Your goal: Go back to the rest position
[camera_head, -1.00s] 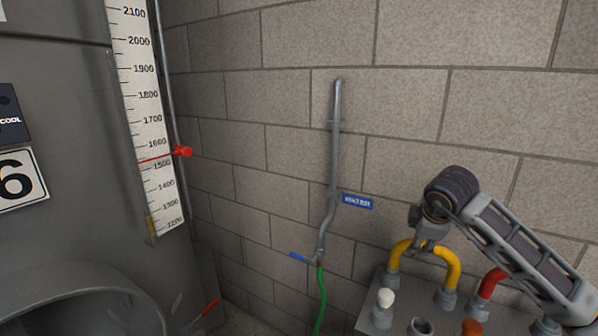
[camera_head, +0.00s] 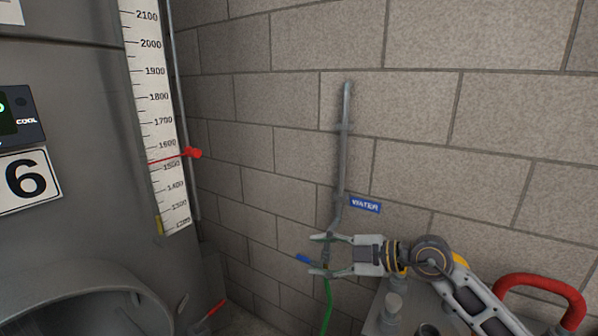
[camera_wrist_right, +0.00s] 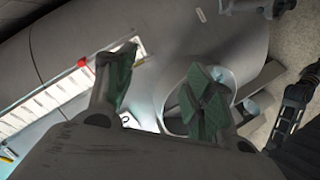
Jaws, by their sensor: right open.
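My right gripper (camera_head: 322,255) shows at the lower middle of the head view, its arm coming in from the lower right. In the right wrist view the green-padded fingers (camera_wrist_right: 160,90) are spread and empty. My left gripper is in neither view that I can make out.
A grey tank with a level scale (camera_head: 160,120) and red marker (camera_head: 193,153) stands at the left. A water pipe (camera_head: 344,140) with a blue-handled valve (camera_head: 303,259) and green hose (camera_head: 327,305) runs down the block wall. A red hose bend (camera_head: 545,283) is at the lower right.

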